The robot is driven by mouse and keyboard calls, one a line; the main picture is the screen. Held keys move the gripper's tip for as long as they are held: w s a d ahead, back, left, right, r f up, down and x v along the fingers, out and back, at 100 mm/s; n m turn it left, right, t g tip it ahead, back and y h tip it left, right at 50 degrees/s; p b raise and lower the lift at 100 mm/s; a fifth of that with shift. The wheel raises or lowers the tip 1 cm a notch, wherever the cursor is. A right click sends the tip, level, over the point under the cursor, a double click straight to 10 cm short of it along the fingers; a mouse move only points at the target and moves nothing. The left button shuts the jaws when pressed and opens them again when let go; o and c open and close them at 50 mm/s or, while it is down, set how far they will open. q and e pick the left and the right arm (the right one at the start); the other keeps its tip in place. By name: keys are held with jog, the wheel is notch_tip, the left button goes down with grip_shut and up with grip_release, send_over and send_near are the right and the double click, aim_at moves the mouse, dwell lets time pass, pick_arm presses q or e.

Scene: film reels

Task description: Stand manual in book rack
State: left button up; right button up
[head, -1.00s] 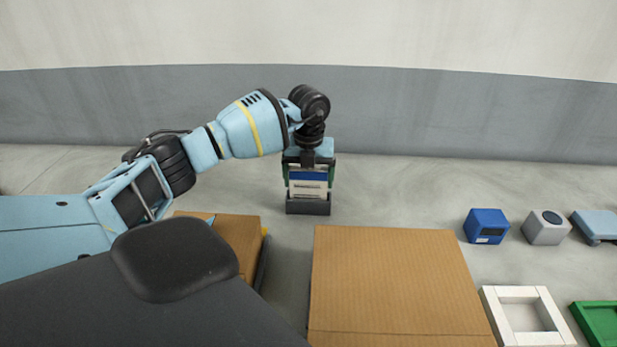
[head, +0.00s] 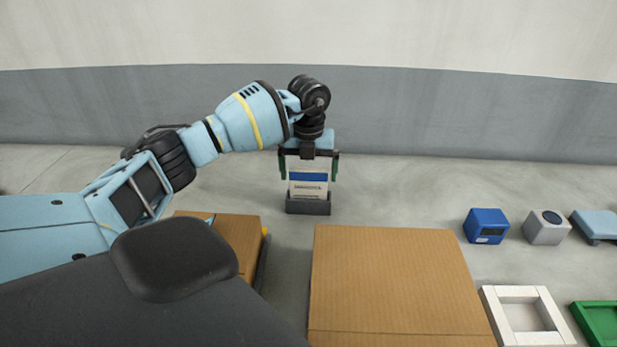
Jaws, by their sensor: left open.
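The manual (head: 309,185), white with a blue band, stands upright in the dark grey book rack (head: 308,208) in the head view. The rack sits on the light floor-like surface near the back wall and hides the manual's lower part. My left gripper (head: 308,174) is directly above the rack. It is open, with its green-padded fingers spread to either side of the manual's upper part and a gap showing on each side. My right gripper is not in view.
A large cardboard box (head: 395,280) stands in front of the rack, and a smaller one (head: 237,240) is at left. To the right are a blue device (head: 486,226), a grey device (head: 546,227), a white frame (head: 522,316) and a green tray (head: 597,320).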

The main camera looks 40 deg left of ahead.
pick_arm(q)
notch_tip(320, 180, up, 10)
dwell(0.4)
jog(key=shift+f, duration=0.1)
dwell(0.4)
